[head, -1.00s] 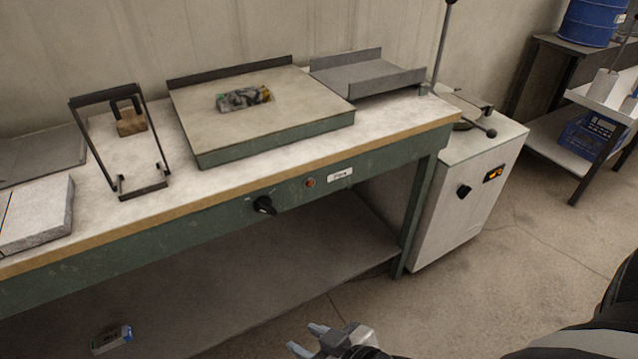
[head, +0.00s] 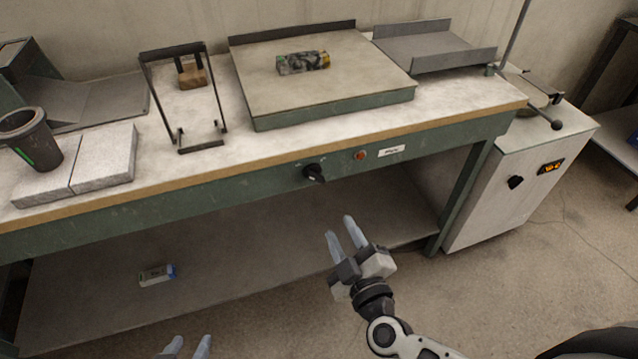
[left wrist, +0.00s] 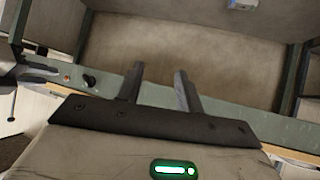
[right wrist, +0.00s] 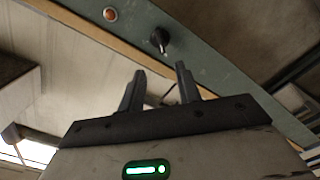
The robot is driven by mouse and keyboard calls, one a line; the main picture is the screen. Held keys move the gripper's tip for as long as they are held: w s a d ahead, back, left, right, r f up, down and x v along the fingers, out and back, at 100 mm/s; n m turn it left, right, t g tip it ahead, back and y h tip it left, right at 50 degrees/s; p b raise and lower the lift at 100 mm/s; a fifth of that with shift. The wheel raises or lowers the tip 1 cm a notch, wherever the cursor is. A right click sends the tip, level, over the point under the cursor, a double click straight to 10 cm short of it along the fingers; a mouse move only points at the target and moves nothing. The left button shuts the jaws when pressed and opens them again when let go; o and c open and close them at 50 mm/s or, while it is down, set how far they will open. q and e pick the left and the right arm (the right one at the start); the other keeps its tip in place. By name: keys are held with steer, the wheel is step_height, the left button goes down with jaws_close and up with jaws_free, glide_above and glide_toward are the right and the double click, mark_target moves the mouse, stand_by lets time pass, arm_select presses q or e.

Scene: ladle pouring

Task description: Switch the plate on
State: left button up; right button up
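The plate (head: 330,85) is a flat square slab with a green side, on the workbench. Its black rotary knob (head: 314,173) sits on the green front rail, left of a small red-orange indicator (head: 360,155) and a white label (head: 391,151). The knob (right wrist: 160,40) and indicator (right wrist: 110,14) also show in the right wrist view, beyond the fingers. My right gripper (head: 343,234) is open and empty, below and in front of the knob. My left gripper (head: 188,344) is open and empty at the bottom edge; the knob (left wrist: 90,80) shows in its wrist view.
A patterned block (head: 302,63) lies on the plate. A black frame (head: 150,95), pale slabs (head: 105,157) and a dark pot (head: 30,138) stand to the left. A white cabinet (head: 510,190) with another knob stands right. A small box (head: 157,274) lies on the lower shelf.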

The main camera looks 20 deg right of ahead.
mark_target(317, 180)
steer(key=w, duration=0.4)
steer(key=w+b, duration=0.1)
steer(key=w, duration=0.4)
steer(key=w+b, duration=0.1)
steer(key=w, duration=0.3)
steer(key=shift+w+a, duration=0.25)
steer(key=shift+w, duration=0.1)
jaws_close()
